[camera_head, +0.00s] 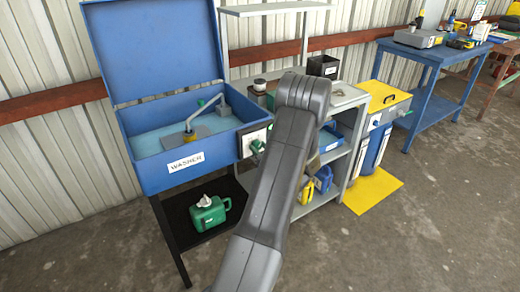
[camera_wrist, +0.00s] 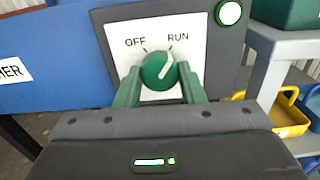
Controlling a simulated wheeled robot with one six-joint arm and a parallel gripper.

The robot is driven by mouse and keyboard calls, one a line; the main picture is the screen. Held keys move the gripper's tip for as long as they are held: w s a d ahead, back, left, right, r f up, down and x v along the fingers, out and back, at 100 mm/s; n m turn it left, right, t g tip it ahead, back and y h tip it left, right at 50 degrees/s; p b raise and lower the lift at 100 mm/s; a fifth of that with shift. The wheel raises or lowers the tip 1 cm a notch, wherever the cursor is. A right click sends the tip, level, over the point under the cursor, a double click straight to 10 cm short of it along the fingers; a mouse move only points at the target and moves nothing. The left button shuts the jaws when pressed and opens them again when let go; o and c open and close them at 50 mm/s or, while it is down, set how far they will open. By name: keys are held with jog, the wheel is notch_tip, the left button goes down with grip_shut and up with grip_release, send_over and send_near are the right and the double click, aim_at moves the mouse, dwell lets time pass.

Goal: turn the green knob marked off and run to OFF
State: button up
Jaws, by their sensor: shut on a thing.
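The green knob (camera_wrist: 158,71) sits on a white plate (camera_wrist: 190,38) marked OFF at upper left and RUN at upper right. Its white pointer line is tilted up to the right, towards RUN. My gripper (camera_wrist: 158,76) is shut on the knob, with one green finger at its left side and one at its right. In the head view the white plate (camera_head: 248,136) shows at the right end of the blue washer (camera_head: 160,178). My arm hides most of my gripper there.
A round green light or button (camera_wrist: 230,13) is right of the plate. A grey shelf unit (camera_head: 335,165) with bins stands close on the right. A green jug (camera_head: 208,216) sits on the black shelf under the washer. Open floor lies at front right.

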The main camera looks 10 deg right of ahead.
jog(key=shift+f+b, duration=0.1)
jog(key=shift+b, duration=0.3)
jog(key=n+b, duration=0.1)
jog(key=b, duration=0.1)
jog(key=n+b, duration=0.1)
jog(key=b, duration=0.2)
jog(key=shift+f+n, duration=0.3)
jog(key=n+b, duration=0.4)
jog(key=b, duration=0.4)
jog(key=n+b, duration=0.4)
jog(key=b, duration=0.3)
jog(key=shift+n+b, duration=0.3)
jog(key=n+b, duration=0.2)
jog(key=b, duration=0.1)
jog(key=shift+r, duration=0.2)
jog(key=shift+r+n+b, duration=0.1)
jog(key=shift+n+b, duration=0.2)
jog(key=shift+b, duration=0.35)
jog(key=shift+r, duration=0.1)
jog(key=o, duration=1)
